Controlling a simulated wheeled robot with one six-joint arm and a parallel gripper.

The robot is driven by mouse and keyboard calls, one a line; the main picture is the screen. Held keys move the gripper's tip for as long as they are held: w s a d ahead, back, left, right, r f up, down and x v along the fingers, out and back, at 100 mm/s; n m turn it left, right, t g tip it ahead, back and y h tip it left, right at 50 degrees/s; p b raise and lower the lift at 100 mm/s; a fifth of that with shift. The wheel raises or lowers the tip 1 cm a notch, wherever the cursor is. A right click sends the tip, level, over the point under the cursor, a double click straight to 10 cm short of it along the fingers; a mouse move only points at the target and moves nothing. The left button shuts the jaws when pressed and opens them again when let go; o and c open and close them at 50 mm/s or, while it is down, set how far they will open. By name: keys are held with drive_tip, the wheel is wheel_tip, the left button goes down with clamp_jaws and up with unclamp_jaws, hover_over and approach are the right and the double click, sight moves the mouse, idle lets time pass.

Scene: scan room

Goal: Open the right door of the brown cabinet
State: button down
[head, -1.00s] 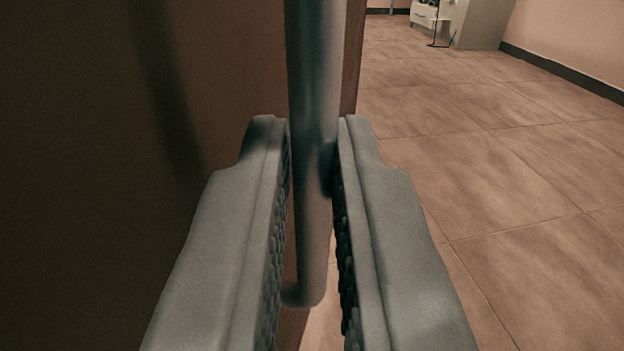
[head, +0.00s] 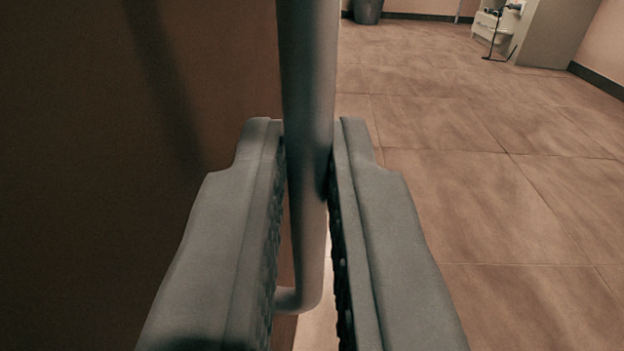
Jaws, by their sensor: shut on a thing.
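The brown cabinet door (head: 80,170) fills the left side of the view as a dark, flat panel. Its grey vertical bar handle (head: 308,70) runs down the middle and bends back into the door at its lower end. My gripper (head: 308,135) is shut on the handle, with one finger on each side of the bar a little above that bend. The rest of the cabinet and the door's hinge side are out of view.
Open tiled floor (head: 480,190) lies to the right of the door. Far back stand a dark bin (head: 368,11) and a pale cabinet (head: 550,32) with a white unit beside it. A wall with a dark skirting is at the far right.

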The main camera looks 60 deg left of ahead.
drive_tip(key=shift+w+a, duration=0.2)
drive_tip(key=shift+w, duration=0.05)
drive_tip(key=c, duration=1.5)
unclamp_jaws()
drive_tip(key=shift+a, duration=0.15)
drive_tip(key=v, duration=1.7)
drive_tip(key=shift+d, duration=0.35)
